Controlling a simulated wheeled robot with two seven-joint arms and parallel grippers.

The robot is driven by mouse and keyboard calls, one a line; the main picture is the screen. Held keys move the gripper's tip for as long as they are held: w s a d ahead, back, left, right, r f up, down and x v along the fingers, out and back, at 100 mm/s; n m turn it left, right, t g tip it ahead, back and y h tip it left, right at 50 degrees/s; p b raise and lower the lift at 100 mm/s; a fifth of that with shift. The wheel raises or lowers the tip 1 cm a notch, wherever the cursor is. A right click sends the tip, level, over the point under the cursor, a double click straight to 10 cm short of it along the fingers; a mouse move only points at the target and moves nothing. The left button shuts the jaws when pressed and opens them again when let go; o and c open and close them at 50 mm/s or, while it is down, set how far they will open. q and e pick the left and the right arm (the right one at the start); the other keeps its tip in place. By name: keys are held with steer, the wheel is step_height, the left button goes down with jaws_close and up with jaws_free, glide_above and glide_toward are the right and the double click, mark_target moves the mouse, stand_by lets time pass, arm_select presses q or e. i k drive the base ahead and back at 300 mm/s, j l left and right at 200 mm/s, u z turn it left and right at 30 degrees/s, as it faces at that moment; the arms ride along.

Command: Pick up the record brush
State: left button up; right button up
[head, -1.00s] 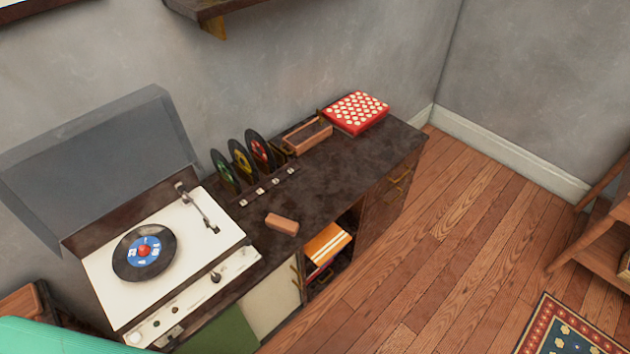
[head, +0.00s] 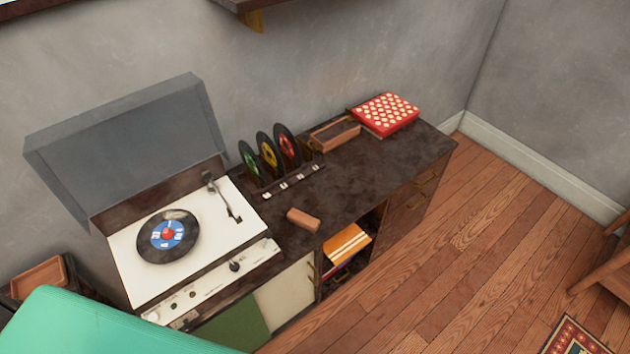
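The record brush (head: 303,219) looks like a small reddish-brown block. It lies on the dark top of the cabinet (head: 350,190), near the front edge and just right of the record player (head: 190,240). Nothing touches it from above. Neither of my grippers shows in the head view.
Several records stand in a rack (head: 292,182) behind the brush. An open wooden box (head: 335,134) and a red dotted box (head: 386,113) sit farther back. The player's lid is raised. A green rounded surface (head: 95,325) fills the lower left.

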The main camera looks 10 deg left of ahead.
mark_target(295, 217)
steer(key=i+l, duration=0.4)
steer(key=i, duration=0.15)
steer(key=i+l+u, duration=0.1)
steer(key=i+l, duration=0.3)
steer(key=i, duration=0.15)
